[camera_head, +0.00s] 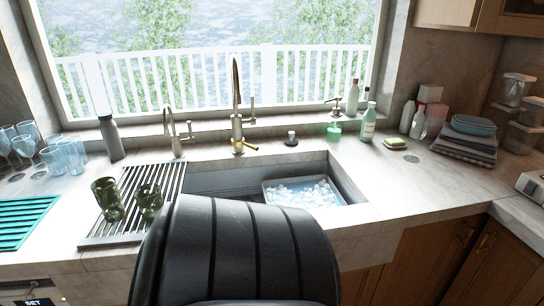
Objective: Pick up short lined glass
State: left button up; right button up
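Two short clear bluish glasses, a front one (54,162) and one beside it (77,152), stand upright at the left of the counter. Two dark green patterned tumblers, one at the left (106,193) and one at the right (149,198), stand on the slatted drying rack (163,176) left of the sink. I cannot tell for sure which of these is the short lined glass. Neither of my grippers is in view.
Stemmed glasses (24,146) crowd behind the short ones; a grey bottle (111,137) stands to their right. A teal mat (25,222) lies in front. The sink (222,181) holds a tub (268,198) of suds.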

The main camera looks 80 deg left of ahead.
aim_at(151, 203)
jog(key=k+l+u, duration=0.1)
jog(key=u, duration=0.3)
jog(key=k+u, duration=0.15)
jog(key=u, duration=2.95)
